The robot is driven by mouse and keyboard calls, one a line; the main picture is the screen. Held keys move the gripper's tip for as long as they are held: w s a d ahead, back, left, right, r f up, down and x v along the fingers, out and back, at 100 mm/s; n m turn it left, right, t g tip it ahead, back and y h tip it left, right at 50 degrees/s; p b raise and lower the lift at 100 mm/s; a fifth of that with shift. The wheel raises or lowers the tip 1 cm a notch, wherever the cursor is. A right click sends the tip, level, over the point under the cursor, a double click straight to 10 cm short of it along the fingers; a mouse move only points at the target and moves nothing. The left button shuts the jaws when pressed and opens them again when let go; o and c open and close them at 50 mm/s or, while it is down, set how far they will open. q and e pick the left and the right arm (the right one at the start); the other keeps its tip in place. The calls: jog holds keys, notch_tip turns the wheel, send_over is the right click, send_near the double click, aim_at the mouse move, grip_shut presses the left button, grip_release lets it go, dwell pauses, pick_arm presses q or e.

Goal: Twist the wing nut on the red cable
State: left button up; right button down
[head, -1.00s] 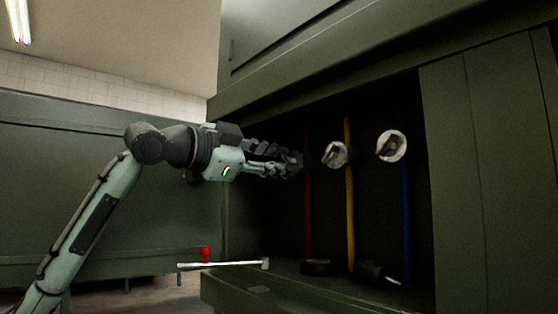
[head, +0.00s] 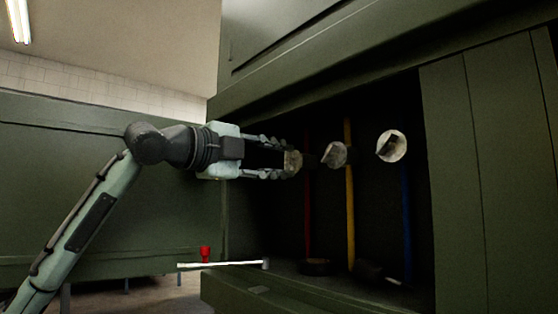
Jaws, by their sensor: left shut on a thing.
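The red cable (head: 307,215) runs vertically at the left of the dark recess in the green panel. Its wing nut (head: 292,162) sits at the height of my left gripper and is partly hidden by the fingers. My left gripper (head: 287,161) reaches in from the left with its fingers around the wing nut, one above and one below, and is shut on it. My right gripper is not in view.
A yellow cable (head: 350,215) and a blue cable (head: 406,220) stand to the right, with round pale wing nuts (head: 334,155) and (head: 392,146) close by. Dark objects (head: 316,267) lie on the recess floor. A white rod (head: 225,265) and a red item (head: 205,254) show lower left.

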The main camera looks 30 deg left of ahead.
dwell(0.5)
pick_arm(q)
jog(key=o, duration=1.2)
jog(key=shift+c, duration=0.2)
jog(key=v, duration=1.2)
